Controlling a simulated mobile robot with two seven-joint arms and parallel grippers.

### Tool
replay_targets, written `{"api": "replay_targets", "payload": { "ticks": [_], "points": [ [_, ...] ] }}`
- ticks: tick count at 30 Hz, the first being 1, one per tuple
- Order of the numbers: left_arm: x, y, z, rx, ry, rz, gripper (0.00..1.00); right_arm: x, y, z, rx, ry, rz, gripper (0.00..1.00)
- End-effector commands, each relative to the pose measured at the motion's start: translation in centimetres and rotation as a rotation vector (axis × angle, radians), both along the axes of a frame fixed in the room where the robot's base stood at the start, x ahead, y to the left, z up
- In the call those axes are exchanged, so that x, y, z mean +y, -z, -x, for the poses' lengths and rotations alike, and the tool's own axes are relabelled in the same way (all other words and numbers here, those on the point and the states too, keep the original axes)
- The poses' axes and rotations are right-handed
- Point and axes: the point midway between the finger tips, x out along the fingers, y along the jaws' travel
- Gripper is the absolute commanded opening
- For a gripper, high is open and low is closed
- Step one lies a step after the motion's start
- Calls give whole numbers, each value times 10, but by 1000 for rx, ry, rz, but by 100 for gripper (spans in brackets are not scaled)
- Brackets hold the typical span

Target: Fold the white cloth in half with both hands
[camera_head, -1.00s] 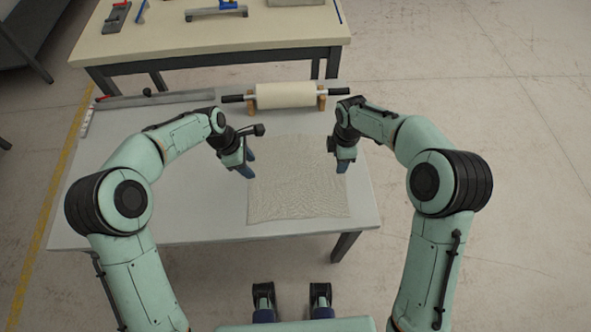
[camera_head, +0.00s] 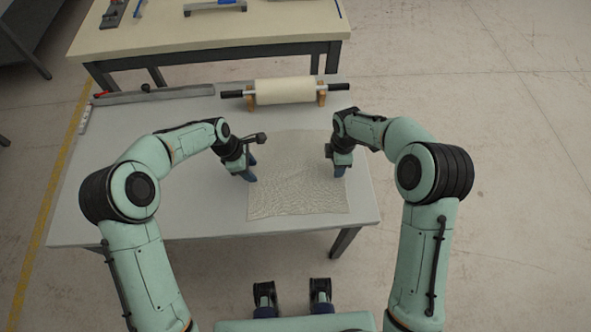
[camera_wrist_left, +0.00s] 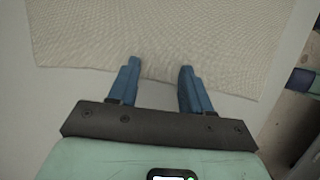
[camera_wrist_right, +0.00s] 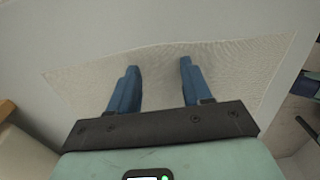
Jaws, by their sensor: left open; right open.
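The white cloth (camera_head: 298,192) lies spread out, nearly flat and slightly rumpled, on the grey table. My left gripper (camera_head: 248,176) is at its left edge. In the left wrist view the open fingers (camera_wrist_left: 160,70) point at the edge of the cloth (camera_wrist_left: 140,30), with nothing clearly held. My right gripper (camera_head: 341,168) is at the cloth's right side. In the right wrist view the open fingers (camera_wrist_right: 159,68) reach over the cloth (camera_wrist_right: 235,72). I cannot tell whether the fingertips touch it.
A roller (camera_head: 284,90) on wooden stands sits at the back of the grey table (camera_head: 190,205). A long grey bar (camera_head: 155,102) lies at the back left. A second table (camera_head: 210,40) with tools stands behind. The table is clear left of the cloth.

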Motion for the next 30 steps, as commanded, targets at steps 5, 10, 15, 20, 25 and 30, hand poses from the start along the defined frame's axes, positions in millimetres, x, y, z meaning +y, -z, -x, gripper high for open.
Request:
{"api": "replay_targets", "payload": {
  "ticks": [5, 10, 15, 20, 25, 30],
  "points": [
    [0, 1, 1, 3, 1, -1, 29, 0, 1, 0, 1, 0, 0, 29],
    [0, 1, 1, 3, 0, -1, 2, 0, 1, 0, 1, 0, 0, 2],
    [0, 1, 1, 3, 0, -1, 0, 0, 2, 0, 2, 0, 0, 0],
    [1, 2, 1, 3, 0, -1, 0, 0, 2, 1, 2, 0, 1, 0],
    [1, 1, 1, 3, 0, -2, 0, 0, 1, 1, 3, 0, 1, 0],
    [1, -6, -1, 0, 0, -2, 0, 0, -6, -1, 0, 0, 1, 0]
  ]
}}
